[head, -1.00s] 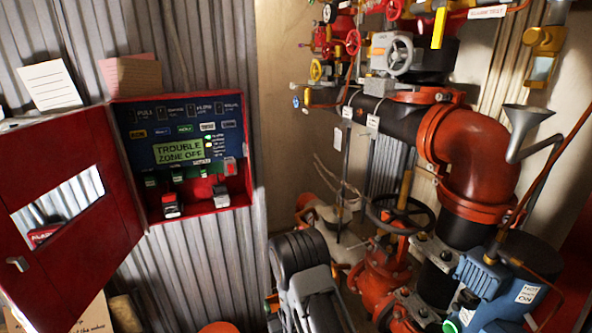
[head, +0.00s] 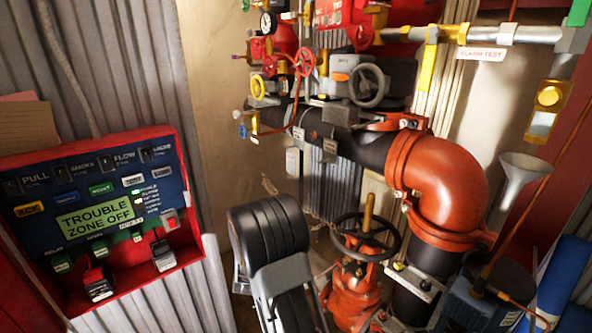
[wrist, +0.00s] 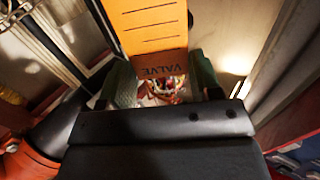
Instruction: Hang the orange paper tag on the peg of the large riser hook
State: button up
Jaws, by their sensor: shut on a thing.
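In the wrist view, an orange paper tag (wrist: 155,30) printed "VALVE" with ruled lines stands out beyond my gripper (wrist: 162,88). My gripper is shut on it, with a green-padded finger on each side of the tag's lower end. In the head view my dark arm stands at the lower middle, and neither the gripper nor the tag can be made out. I cannot pick out the large riser hook or its peg in either view.
A red alarm panel (head: 95,215) reading "TROUBLE ZONE OFF" is at the left. A thick orange pipe elbow (head: 440,185), a black handwheel (head: 367,245) and a grey funnel (head: 520,185) are at the right. Small valves crowd the top. Bare beige wall (head: 215,90) lies between.

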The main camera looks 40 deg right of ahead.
jog(key=s+d+r+m+g+h+p, duration=0.25)
jog(key=d+r, duration=0.35)
jog(key=r, duration=0.3)
jog(key=s+d+r+m+g+h+p, duration=0.2)
jog(key=s+d+r+g, duration=0.1)
jog(key=d+r, duration=0.4)
jog(key=s+d+b, duration=0.1)
jog(key=d+b, duration=0.1)
jog(key=d, duration=0.5)
jog(key=shift+d+f, duration=0.15)
jog(key=shift+d, duration=0.15)
dwell(0.6)
jog(key=o, duration=1)
jog(key=shift+b, duration=0.3)
jog(key=b+v, duration=0.3)
jog(key=v, duration=1)
jog(key=shift+s+a, duration=0.25)
jog(key=shift+a, duration=0.1)
